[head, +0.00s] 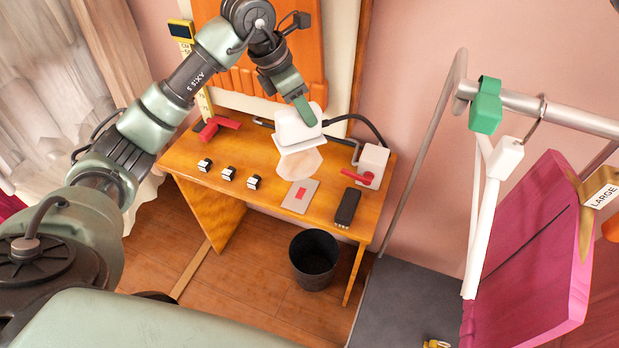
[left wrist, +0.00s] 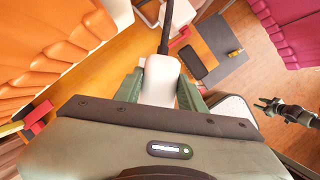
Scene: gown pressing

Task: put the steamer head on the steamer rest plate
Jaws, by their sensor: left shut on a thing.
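My left gripper (head: 300,108) is shut on the white steamer head (head: 297,128) and holds it above the table. The left wrist view also shows the steamer head (left wrist: 159,82) between the green fingers. A pale, see-through patch hangs just below it. A flat grey plate with a red mark, apparently the steamer rest plate (head: 288,204), lies on the table below the head, apart from it. My right gripper (left wrist: 268,106) shows small at the right of the left wrist view; its jaws are too small to judge.
On the wooden table (head: 240,145) stand several small black-and-white blocks (head: 228,174), a red-handled thing (head: 215,126), a black block (head: 347,207) and a white box with a red lever (head: 372,164). A dark bin (head: 314,258) is below. A pink garment (head: 530,250) hangs at right.

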